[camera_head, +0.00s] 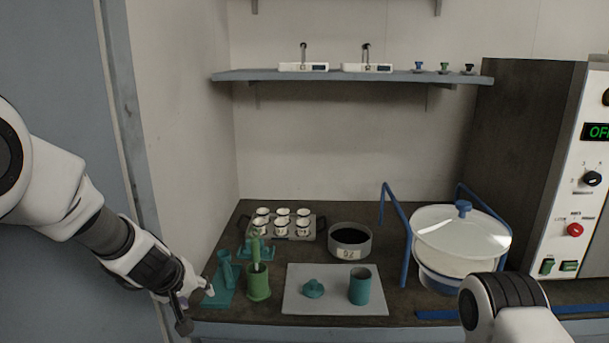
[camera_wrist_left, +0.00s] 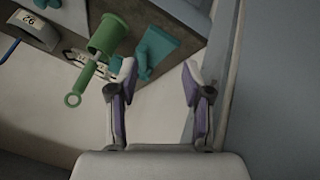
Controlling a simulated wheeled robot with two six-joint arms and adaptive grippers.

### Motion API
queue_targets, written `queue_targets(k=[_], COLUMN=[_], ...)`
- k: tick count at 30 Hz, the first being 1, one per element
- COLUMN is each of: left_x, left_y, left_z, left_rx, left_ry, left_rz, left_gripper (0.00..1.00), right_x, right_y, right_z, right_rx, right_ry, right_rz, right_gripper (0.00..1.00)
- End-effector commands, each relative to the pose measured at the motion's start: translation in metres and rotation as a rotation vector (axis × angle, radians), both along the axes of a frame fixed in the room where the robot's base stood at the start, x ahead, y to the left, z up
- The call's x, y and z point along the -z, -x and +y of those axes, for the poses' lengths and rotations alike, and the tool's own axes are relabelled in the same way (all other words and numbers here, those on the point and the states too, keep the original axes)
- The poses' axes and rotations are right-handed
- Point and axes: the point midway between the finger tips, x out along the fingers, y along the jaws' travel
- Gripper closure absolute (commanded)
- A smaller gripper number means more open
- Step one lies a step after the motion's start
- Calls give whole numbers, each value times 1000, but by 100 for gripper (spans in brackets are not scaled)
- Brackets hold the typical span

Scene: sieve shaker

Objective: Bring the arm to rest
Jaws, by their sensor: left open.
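My left arm comes in from the left in the head view. Its gripper (camera_head: 196,308) is open and empty, at the left front corner of the dark bench (camera_head: 412,300). In the left wrist view the two fingers (camera_wrist_left: 159,68) stand apart with nothing between them. A teal holder (camera_head: 222,282) and a green cup with a green stick in it (camera_head: 258,288) stand just right of the gripper. They also show in the wrist view as the teal piece (camera_wrist_left: 157,46) and the green cup (camera_wrist_left: 107,33). Part of my right arm (camera_head: 510,308) shows at the lower right; its gripper is out of view.
A grey mat (camera_head: 335,304) holds a teal cylinder (camera_head: 360,286) and a teal lid (camera_head: 313,288). Behind are a rack of small cups (camera_head: 284,222) and a labelled sieve (camera_head: 350,241). A lidded bowl (camera_head: 461,240) and control cabinet (camera_head: 572,190) stand right. A wall is left.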

Motion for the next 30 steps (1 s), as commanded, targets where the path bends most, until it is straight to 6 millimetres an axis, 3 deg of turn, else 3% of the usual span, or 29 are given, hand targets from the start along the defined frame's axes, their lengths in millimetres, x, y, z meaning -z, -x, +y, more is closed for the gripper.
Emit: queue_targets(k=[10, 17, 20, 23, 27, 30], left_x=[72, 144, 181, 225, 282, 305], left_y=[22, 70, 104, 156, 260, 338], left_z=[1, 3, 7, 16, 34, 44], left_rx=[-2, 22, 49, 91, 193, 295], left_ry=[3, -12, -40, -87, -184, -242], left_rz=[140, 305, 399, 517, 702, 792], left_gripper=[51, 51, 51, 51, 51, 51], right_x=[-4, -8, -10, -12, -17, -20], right_y=[0, 0, 0, 0, 0, 0], right_z=[0, 0, 0, 0, 0, 0], right_rx=[0, 0, 0, 0, 0, 0], right_ry=[0, 0, 0, 0, 0, 0], right_rz=[0, 0, 0, 0, 0, 0], right_gripper=[60, 60, 60, 60, 60, 60])
